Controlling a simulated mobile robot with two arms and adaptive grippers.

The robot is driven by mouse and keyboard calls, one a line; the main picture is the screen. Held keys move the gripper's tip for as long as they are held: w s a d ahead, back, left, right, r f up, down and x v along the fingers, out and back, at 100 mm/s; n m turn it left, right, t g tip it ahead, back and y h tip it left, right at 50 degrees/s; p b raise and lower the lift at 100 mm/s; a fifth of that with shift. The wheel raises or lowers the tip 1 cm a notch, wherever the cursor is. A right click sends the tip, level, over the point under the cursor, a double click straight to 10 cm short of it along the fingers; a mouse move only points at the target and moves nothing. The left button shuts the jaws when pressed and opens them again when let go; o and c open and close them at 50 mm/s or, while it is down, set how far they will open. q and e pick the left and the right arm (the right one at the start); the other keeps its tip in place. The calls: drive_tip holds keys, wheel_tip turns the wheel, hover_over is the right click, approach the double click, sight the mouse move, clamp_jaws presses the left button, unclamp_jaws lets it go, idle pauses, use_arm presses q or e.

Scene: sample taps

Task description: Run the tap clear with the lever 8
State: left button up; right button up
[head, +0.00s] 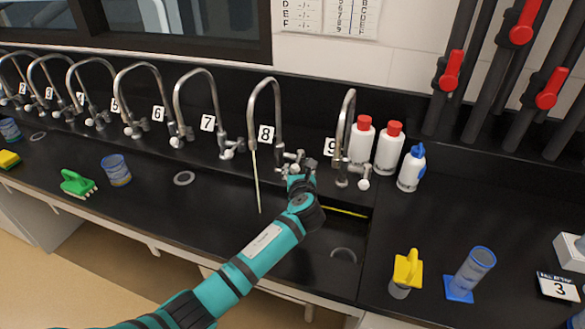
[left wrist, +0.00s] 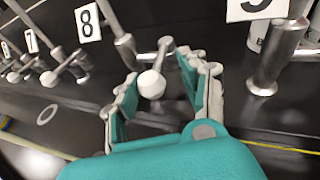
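Tap 8 (head: 278,110) is a chrome gooseneck tap on the back ledge beside the label 8 (head: 266,134). A thin yellowish stream (head: 257,185) falls from its spout into the dark sink. My left gripper (head: 302,179) is at the base of tap 8, to its right, and partly covers the lever there. In the left wrist view the lever (left wrist: 152,84), with a pale round knob, stands between the two fingers of my left gripper (left wrist: 160,75). My right gripper is not in view.
Tap 9 (head: 348,120) stands close on the right, with red-capped bottles (head: 360,141) beyond it. Tap 7 (head: 210,100) is to the left. A yellow-handled item (head: 407,272) and a blue-rimmed cylinder (head: 471,272) stand on the right counter. A green brush (head: 76,183) lies far left.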

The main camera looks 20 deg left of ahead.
use_arm(q)
drive_tip(key=shift+w+d, duration=0.35)
drive_tip(key=shift+d, duration=0.55)
drive_tip(key=shift+w+d+b, duration=0.3)
drive_tip(key=shift+d, duration=0.45)
drive_tip(key=shift+w+d+b, duration=0.25)
drive_tip(key=shift+w+d, duration=0.05)
drive_tip(key=shift+d, duration=0.45)
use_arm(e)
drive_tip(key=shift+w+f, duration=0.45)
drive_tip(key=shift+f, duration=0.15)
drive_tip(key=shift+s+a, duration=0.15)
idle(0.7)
